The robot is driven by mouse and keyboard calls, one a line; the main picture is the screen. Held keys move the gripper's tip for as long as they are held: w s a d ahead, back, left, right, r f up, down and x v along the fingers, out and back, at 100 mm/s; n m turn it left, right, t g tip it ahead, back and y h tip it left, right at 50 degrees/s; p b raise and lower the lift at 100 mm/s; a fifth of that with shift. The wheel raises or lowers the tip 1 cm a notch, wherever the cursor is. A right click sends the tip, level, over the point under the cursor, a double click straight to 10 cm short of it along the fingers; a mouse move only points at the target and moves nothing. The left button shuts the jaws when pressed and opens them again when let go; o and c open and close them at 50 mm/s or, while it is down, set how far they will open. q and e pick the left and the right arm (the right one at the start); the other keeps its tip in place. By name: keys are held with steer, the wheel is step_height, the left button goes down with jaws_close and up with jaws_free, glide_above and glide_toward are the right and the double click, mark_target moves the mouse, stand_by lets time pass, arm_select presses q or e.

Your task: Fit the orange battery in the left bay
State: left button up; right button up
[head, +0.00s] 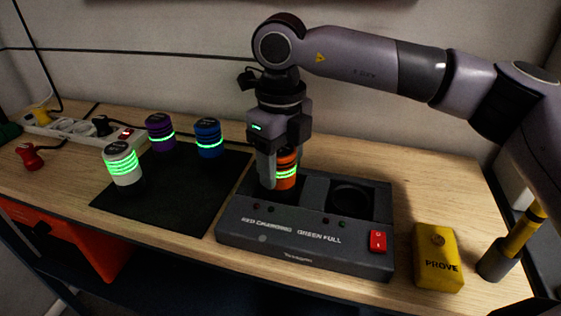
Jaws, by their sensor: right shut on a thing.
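The orange battery (286,168) is a short cylinder with glowing green bands. My right gripper (283,172) is shut on it, pointing down at the left bay of the dark charger (305,246). The battery looks upright, with its lower end at or in the left bay; how deep it sits cannot be told. The gripper finger hides part of the battery and the bay rim. The charger's right bay (350,197) is a round, empty, dark recess. My left gripper is not in view.
A black mat (165,200) left of the charger holds white (122,166), purple (159,134) and blue (208,138) batteries. A red switch (378,241) is on the charger. A yellow PROVE block (438,258) stands right of it. A power strip (85,128) lies at the back left.

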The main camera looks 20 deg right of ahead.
steer(key=shift+f+b, duration=0.55)
stand_by(0.4)
steer(key=o, duration=1.1)
steer(key=shift+c, duration=0.2)
step_height(320, 180, up, 2)
steer(key=shift+p, duration=0.75)
steer(key=shift+r, duration=0.35)
steer(key=shift+r+p, duration=0.65)
steer(key=shift+r, duration=0.35)
steer(key=shift+r+p, duration=2.3)
steer(key=shift+r, duration=0.9)
